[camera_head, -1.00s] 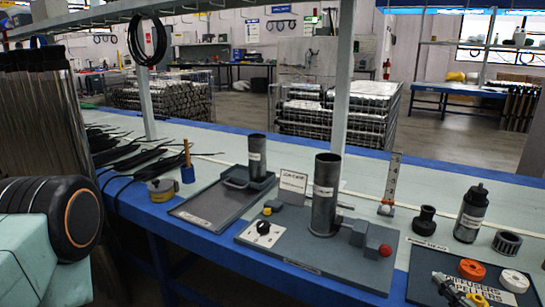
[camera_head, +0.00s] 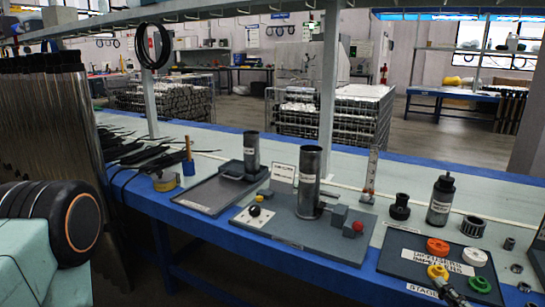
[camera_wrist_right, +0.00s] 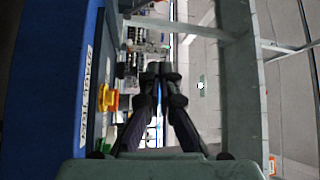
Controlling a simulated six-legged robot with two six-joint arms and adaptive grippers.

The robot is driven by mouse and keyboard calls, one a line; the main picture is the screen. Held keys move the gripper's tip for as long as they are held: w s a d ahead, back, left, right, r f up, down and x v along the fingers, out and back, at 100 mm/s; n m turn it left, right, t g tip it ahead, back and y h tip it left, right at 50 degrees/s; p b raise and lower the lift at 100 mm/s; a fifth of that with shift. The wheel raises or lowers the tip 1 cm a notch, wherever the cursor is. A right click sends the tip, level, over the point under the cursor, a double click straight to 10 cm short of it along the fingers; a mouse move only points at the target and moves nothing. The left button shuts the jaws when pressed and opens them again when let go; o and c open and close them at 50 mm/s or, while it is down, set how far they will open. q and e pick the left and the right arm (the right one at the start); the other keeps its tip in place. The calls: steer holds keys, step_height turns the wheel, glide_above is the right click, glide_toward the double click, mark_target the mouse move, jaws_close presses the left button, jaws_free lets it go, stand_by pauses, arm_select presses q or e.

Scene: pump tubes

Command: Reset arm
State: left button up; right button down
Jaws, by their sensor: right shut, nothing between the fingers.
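My right gripper (camera_head: 445,286) is at the bottom right of the head view, beside the front of the dark mat with rings. In the right wrist view its fingers (camera_wrist_right: 160,72) meet at the tips, shut and empty. The upright labelled pump tube (camera_head: 308,185) stands on a grey base plate (camera_head: 280,235) with a red knob (camera_head: 358,227). A shorter dark tube (camera_head: 251,152) stands at the back of a grey tray (camera_head: 195,200). My left arm's teal link shows at the lower left; its gripper is out of view.
Orange (camera_head: 437,246), white (camera_head: 475,257) and yellow (camera_head: 437,271) rings lie on the dark mat (camera_head: 395,262) near the right gripper. A dark bottle (camera_head: 441,200) stands behind it. Steel shelf posts rise from the bench. The blue bench edge (camera_head: 215,240) runs along the front.

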steer(key=s+a+f+n+g+h, duration=0.25)
steer(key=s+a+f+g, duration=0.2)
steer(key=f, duration=0.25)
steer(key=s+a+f+n+g+h, duration=0.1)
steer(key=s+a+f+n+g, duration=0.3)
steer(key=f, duration=0.4)
arm_select(q)
steer(key=r+p, duration=0.3)
steer(key=r, duration=0.1)
steer(key=shift+s+d+p, duration=0.1)
steer(key=shift+s+p, duration=0.1)
steer(key=shift+p, duration=0.2)
arm_select(e)
steer(key=s+a+n+g, duration=0.2)
steer(key=s+g, duration=0.1)
steer(key=s, duration=0.5)
steer(key=s+a+n+g+h, duration=0.1)
steer(key=s+a+n+g, duration=0.1)
steer(key=s, duration=0.6)
steer(key=s+a+n+g, duration=0.2)
steer(key=s+a+g, duration=0.2)
steer(key=s, duration=0.4)
steer(key=shift+s+r+g, duration=0.15)
steer(key=shift+r+g, duration=0.2)
steer(key=shift+g, duration=0.4)
steer(key=shift+n+h, duration=0.25)
